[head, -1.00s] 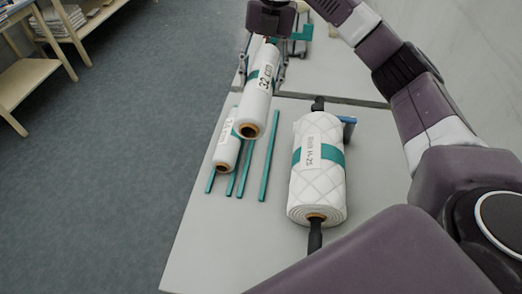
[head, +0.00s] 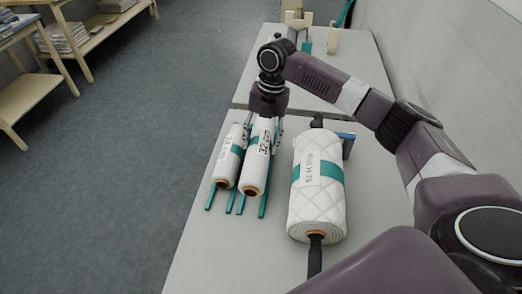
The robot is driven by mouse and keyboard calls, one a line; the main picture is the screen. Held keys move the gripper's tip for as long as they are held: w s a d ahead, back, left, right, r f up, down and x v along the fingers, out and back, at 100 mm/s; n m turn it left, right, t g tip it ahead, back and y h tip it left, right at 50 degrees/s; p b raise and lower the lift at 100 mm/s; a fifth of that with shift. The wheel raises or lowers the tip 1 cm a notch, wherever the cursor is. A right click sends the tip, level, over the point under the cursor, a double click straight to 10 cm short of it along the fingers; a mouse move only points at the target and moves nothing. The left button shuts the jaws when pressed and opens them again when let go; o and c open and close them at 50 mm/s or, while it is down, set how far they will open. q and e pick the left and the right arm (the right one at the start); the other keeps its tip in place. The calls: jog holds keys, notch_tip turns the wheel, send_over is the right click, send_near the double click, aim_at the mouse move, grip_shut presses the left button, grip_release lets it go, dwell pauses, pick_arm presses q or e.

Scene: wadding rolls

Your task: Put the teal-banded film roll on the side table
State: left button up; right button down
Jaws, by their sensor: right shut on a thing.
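My right gripper (head: 266,112) is shut on the far end of a white film roll (head: 253,172) marked 32, with a teal band and brown core. The roll lies along the teal rails (head: 263,203), on or just above them; I cannot tell which. A smaller white roll (head: 226,171) with a teal band lies beside it on the left. A large quilted wadding roll (head: 315,212) with a teal band lies to the right on a dark bar. These are over the near pale table (head: 205,262). My left gripper is out of view.
A second pale table (head: 345,62) adjoins behind, with wooden blocks and a teal piece (head: 346,14) at its far end. A wall runs along the right. Wooden shelves (head: 75,58) stand at the far left, across open grey floor (head: 110,180).

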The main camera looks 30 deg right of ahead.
aim_at(267, 138)
jog(key=shift+f, duration=1.9)
jog(key=shift+f, duration=0.2)
jog(key=c, duration=0.9)
grip_release()
jog(key=shift+f, duration=0.1)
jog(key=shift+c, duration=0.2)
jog(key=r, duration=0.4)
jog(key=d+r, duration=0.1)
jog(key=r, duration=0.3)
jog(key=d+r+b, duration=0.1)
jog(key=r, duration=0.3)
jog(key=shift+r, duration=0.25)
